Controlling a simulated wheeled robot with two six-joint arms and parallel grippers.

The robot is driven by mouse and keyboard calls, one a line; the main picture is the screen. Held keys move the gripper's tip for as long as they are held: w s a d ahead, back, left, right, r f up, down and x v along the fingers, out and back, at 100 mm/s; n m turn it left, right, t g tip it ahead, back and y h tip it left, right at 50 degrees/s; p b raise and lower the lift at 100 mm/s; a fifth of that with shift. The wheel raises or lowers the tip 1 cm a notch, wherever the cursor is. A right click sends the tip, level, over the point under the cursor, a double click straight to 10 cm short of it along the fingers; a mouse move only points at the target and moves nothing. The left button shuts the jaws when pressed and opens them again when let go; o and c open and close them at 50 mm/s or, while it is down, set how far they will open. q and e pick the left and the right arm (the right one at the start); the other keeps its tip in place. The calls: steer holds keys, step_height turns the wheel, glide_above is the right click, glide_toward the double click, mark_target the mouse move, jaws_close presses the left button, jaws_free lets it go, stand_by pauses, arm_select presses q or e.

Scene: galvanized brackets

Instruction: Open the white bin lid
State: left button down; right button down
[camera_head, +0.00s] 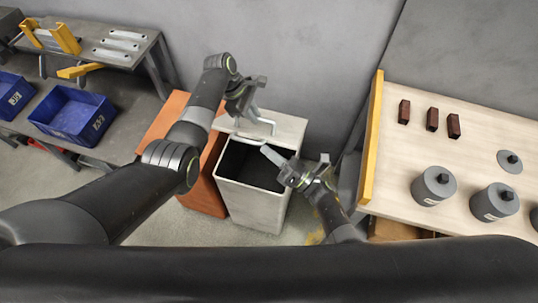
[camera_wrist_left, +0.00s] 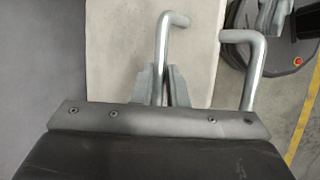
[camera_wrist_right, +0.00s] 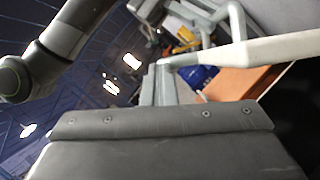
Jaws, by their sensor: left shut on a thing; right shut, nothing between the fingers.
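The white bin (camera_head: 253,204) stands on the floor in the middle of the head view. Its dark inside shows at the top. The pale lid (camera_head: 288,128) is raised behind the opening and fills the middle of the left wrist view (camera_wrist_left: 120,40). My left gripper (camera_head: 250,108) is at the lid, shut on a bent metal handle bar (camera_wrist_left: 164,50). A second bent bar (camera_wrist_left: 247,65) shows to its right. My right gripper (camera_head: 285,168) is shut and empty at the bin's right rim. In the right wrist view, a pale edge runs right from its fingers (camera_wrist_right: 160,82); contact is unclear.
An orange bin (camera_head: 204,190) stands close on the left of the white one. A workbench (camera_head: 385,180) with grey cylinders and brown blocks is at right. Blue crates (camera_head: 75,115) and a grey table (camera_head: 135,57) are at left. A wall is behind.

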arm_select(q)
steer(key=c, duration=1.8)
jaws_free()
steer(key=shift+s+f, duration=0.2)
steer(key=shift+f, duration=0.2)
arm_select(e)
steer(key=shift+w+r, duration=0.15)
steer(key=shift+w, duration=0.05)
arm_select(q)
steer(key=o, duration=0.3)
steer(key=shift+w+d+f, duration=0.1)
steer(key=shift+w+d, duration=0.15)
steer(key=shift+w, duration=0.15)
steer(key=shift+o, duration=0.2)
arm_select(e)
steer(key=shift+w+d+f, duration=0.1)
steer(key=shift+w+f, duration=0.15)
arm_select(q)
steer(key=shift+a, duration=0.1)
